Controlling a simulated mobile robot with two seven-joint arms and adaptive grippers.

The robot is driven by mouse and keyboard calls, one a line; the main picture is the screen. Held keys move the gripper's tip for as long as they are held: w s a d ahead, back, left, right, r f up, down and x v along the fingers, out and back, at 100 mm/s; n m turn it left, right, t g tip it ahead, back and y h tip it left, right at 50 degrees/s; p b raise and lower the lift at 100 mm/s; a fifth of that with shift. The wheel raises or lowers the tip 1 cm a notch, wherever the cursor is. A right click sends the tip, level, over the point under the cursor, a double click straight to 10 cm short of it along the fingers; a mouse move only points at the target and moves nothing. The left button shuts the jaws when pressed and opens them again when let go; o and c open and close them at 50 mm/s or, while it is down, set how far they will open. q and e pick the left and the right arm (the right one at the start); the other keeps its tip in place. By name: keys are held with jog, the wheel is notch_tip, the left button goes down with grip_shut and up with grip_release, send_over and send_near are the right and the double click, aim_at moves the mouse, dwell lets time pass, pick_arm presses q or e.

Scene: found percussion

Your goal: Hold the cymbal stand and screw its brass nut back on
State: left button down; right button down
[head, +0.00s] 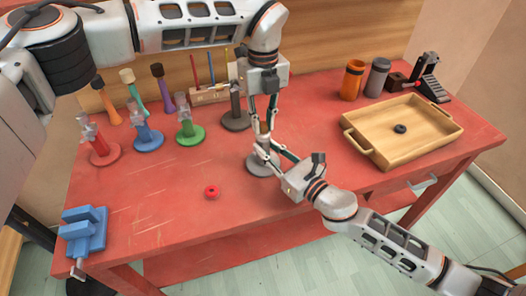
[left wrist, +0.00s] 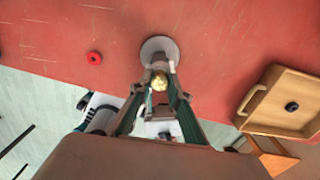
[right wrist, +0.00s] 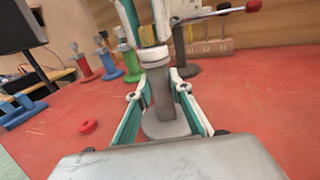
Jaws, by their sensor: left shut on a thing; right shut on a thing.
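The cymbal stand has a round grey base (head: 258,165) on the red bench and an upright grey post (right wrist: 183,112). My right gripper (head: 268,154) comes in from the front right and is shut on the post, low above the base. My left gripper (head: 266,132) points straight down over the stand and is shut on the brass nut (left wrist: 159,81), which shows gold between its fingertips in the left wrist view. The nut is in line with the post; whether it sits on the thread cannot be told. The fingers hide most of the stand's top.
Red (head: 102,152), blue (head: 147,138), green (head: 189,133) and dark grey (head: 236,119) stands are behind. A red ring (head: 212,192) lies left on the bench. A wooden tray (head: 375,151) holds a black ring (head: 400,128). A blue vise (head: 83,231) is at the front left corner.

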pick_arm(q)
jog(key=m, duration=0.3)
jog(key=shift+m, duration=0.4)
jog(key=m, duration=1.2)
jog(key=shift+m, duration=0.3)
jog(key=m, duration=0.8)
jog(key=shift+m, duration=0.3)
jog(key=m, duration=0.3)
jog(key=shift+m, duration=0.3)
jog(key=m, duration=0.5)
jog(key=shift+f, duration=0.1)
jog(key=c, duration=1.8)
grip_release()
notch_tip(320, 180, up, 12)
jog(key=shift+r, duration=0.1)
